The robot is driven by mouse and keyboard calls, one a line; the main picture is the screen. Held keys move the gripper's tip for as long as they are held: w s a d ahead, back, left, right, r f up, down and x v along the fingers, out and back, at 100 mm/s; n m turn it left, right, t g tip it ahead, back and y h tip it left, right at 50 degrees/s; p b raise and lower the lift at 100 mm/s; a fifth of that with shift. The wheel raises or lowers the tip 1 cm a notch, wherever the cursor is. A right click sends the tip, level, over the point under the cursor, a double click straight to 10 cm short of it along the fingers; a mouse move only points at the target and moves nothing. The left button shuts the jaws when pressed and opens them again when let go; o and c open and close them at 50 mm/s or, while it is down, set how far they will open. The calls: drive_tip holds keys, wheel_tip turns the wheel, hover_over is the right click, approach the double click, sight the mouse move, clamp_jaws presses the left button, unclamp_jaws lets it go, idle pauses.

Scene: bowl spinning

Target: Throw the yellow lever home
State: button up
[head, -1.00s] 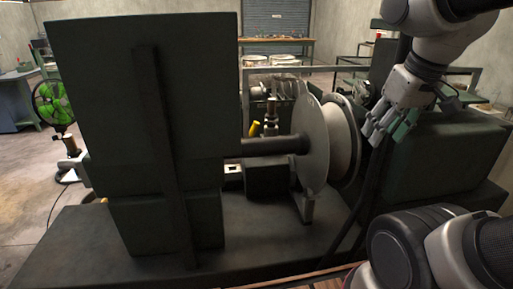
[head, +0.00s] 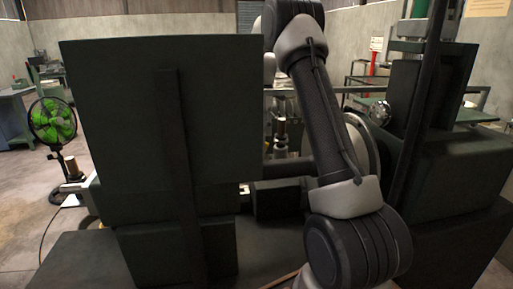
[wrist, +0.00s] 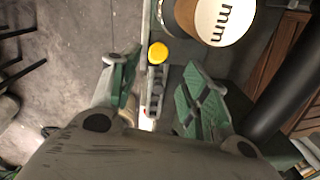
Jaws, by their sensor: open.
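The yellow lever's round yellow end (wrist: 158,53) shows in the wrist view, above centre, beyond my fingertips and roughly in line with the gap between them. My gripper (wrist: 160,80) is open, with its green-padded fingers spread apart and nothing between them that I can see them touching. I cannot tell how far the yellow end is from the fingers. In the head view my arm crosses the middle of the machine, and neither the gripper nor the yellow lever shows there.
A pale round part with dark marks (wrist: 222,20) lies just right of the yellow end. A dark bar (wrist: 287,80) runs along the right of the wrist view. A large dark machine housing (head: 110,130) fills the head view's left, and a green fan (head: 52,122) stands beyond it.

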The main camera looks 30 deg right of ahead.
drive_tip(key=shift+w+f, duration=0.25)
drive_tip(key=shift+f, duration=0.55)
drive_tip(key=f, duration=0.6)
drive_tip(key=shift+s+f, duration=0.25)
drive_tip(key=shift+f, duration=0.15)
clamp_jaws()
